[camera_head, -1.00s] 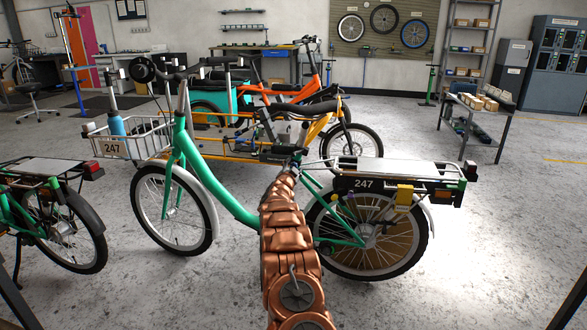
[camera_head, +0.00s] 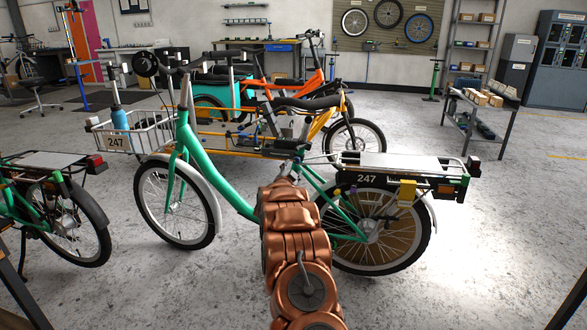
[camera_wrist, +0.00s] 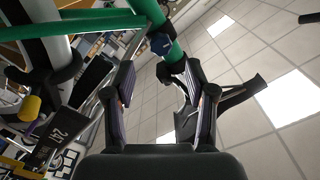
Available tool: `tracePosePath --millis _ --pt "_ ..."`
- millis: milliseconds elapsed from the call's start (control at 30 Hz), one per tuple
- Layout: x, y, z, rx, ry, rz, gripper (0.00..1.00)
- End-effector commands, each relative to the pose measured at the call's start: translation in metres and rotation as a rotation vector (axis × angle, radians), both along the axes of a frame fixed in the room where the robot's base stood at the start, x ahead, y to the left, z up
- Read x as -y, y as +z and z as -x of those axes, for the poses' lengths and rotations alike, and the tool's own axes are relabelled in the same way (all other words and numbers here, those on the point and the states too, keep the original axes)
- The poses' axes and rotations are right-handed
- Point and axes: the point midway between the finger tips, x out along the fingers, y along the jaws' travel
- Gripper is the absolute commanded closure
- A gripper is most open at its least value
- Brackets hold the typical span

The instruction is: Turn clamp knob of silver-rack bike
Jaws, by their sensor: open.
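The green bike (camera_head: 232,188) with the silver rack (camera_head: 400,166) and a 247 plate stands side-on in the head view. My copper arm reaches to its seat tube, and my gripper is mostly hidden there behind the arm. In the wrist view my gripper (camera_wrist: 166,92) is open and empty, with its two fingers apart. The green tube (camera_wrist: 172,40) runs down beyond the fingertips. A dark blue knob (camera_wrist: 160,43) sits on that tube, just beyond and between the fingertips, apart from them.
Another green bike (camera_head: 68,212) stands at the left. Orange and yellow cargo bikes (camera_head: 262,88) stand close behind the green bike. In the wrist view, a black saddle-like part (camera_wrist: 245,92) lies right of the fingers. Floor is clear at the front right.

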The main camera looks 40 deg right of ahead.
Motion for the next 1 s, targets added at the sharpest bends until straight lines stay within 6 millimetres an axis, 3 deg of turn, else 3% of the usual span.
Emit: tracePosePath --millis 500,1000 --pt "-0.034 0.001 0.023 0.0 0.001 0.0 0.45" --pt "-0.039 0.001 0.024 -0.003 0.007 -0.003 0.45"
